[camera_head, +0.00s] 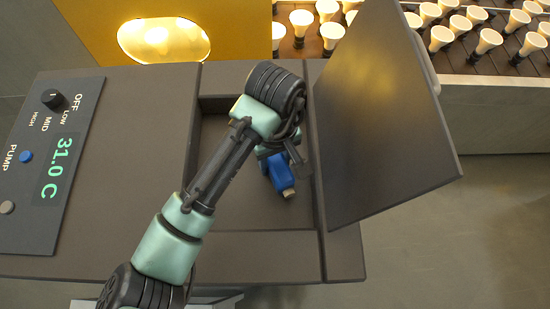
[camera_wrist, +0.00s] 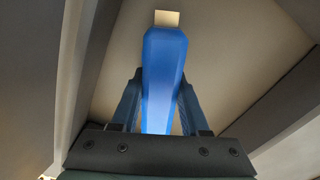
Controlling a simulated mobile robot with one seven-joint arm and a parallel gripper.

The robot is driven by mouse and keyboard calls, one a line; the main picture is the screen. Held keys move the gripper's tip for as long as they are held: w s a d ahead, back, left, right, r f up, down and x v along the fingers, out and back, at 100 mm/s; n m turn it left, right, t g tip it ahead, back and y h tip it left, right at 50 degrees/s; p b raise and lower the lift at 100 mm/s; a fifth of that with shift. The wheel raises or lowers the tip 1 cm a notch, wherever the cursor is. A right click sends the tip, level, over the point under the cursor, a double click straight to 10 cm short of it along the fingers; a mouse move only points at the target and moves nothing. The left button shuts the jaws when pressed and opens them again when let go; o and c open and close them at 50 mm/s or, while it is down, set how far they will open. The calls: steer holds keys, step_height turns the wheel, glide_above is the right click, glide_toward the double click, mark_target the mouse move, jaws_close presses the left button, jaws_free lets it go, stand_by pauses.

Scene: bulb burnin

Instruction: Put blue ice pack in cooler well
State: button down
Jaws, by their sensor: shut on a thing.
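The blue ice pack (camera_head: 281,174) is a slim blue piece with a beige cap at one end. In the head view it shows below my wrist, within the outline of the cooler well (camera_head: 255,214), a square recess in the dark cabinet top. My gripper (camera_wrist: 160,105) is shut on the ice pack, one finger on each side of it. In the wrist view the ice pack (camera_wrist: 165,60) points away, cap toward the well's floor and walls. I cannot tell whether it touches the floor. My arm hides the upper left part of the well.
An open dark lid (camera_head: 385,110) stands up along the well's right side. A control panel (camera_head: 50,165) at left has a knob and reads 31.0 C. A yellow housing (camera_head: 240,30) with a lit opening is behind. Racks of bulbs (camera_head: 485,40) stand at the back right.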

mark_target(275, 158)
steer(key=shift+f, duration=0.15)
steer(key=shift+c, duration=2)
jaws_free()
step_height(275, 158, up, 12)
steer(key=shift+r+p, duration=0.2)
steer(key=shift+p, duration=0.5)
